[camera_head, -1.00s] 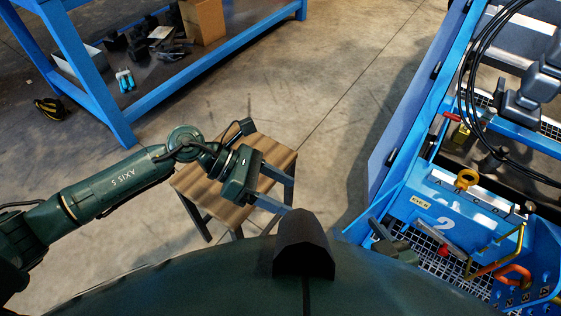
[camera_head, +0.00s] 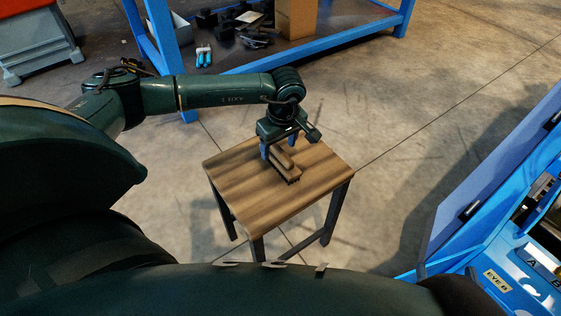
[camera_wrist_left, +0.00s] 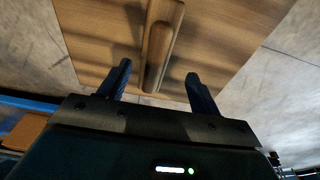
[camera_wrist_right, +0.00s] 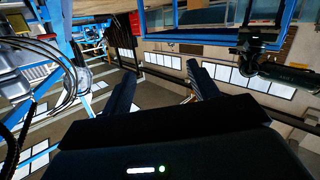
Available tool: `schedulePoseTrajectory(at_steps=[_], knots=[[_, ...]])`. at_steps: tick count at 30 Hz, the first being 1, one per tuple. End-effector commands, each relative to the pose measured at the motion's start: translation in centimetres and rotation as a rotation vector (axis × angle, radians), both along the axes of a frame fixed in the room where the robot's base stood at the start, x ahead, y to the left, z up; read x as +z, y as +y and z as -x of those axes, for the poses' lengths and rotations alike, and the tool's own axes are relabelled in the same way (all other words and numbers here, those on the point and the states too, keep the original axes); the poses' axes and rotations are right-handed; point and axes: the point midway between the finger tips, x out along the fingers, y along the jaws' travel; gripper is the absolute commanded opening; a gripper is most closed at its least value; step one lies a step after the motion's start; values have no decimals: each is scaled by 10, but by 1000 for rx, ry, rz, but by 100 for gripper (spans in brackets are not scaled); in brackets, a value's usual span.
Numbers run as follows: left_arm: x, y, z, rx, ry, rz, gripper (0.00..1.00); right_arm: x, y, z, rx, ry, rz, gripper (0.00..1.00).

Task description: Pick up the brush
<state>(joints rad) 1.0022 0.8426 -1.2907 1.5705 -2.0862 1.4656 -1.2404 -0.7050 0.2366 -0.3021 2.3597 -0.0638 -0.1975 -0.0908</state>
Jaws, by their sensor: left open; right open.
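A brown wooden brush (camera_head: 287,167) lies on the wooden top of a small stool (camera_head: 240,185). My left gripper (camera_head: 277,150) is over the stool top at the brush, pointing down. Its fingers (camera_wrist_left: 158,76) are open, one on each side of the handle's near end, with a gap on both sides. My right gripper (camera_wrist_right: 162,76) shows in its own wrist view, open and empty, away from the stool.
A blue workbench (camera_head: 160,40) with boxes and tools on its lower shelf stands behind the stool. A blue frame (camera_head: 450,215) stands at the right. A red and grey cabinet (camera_head: 40,40) is at the upper left. Bare concrete floor lies around the stool.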

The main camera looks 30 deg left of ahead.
Motion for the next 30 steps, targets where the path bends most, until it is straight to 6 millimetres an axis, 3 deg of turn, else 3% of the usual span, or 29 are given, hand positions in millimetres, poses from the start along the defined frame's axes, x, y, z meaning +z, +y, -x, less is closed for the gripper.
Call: schedulePoseTrajectory(at_steps=[13,22,30], knots=[[-52,7,-9,0,2,0,64,0,5,-1,25,-126,-8,60],[-55,8,-10,-1,0,1,64,2,6,-1,28,-140,-10,60],[-55,8,-10,0,-1,1,42,2,6,-1,28,-140,-10,60]])
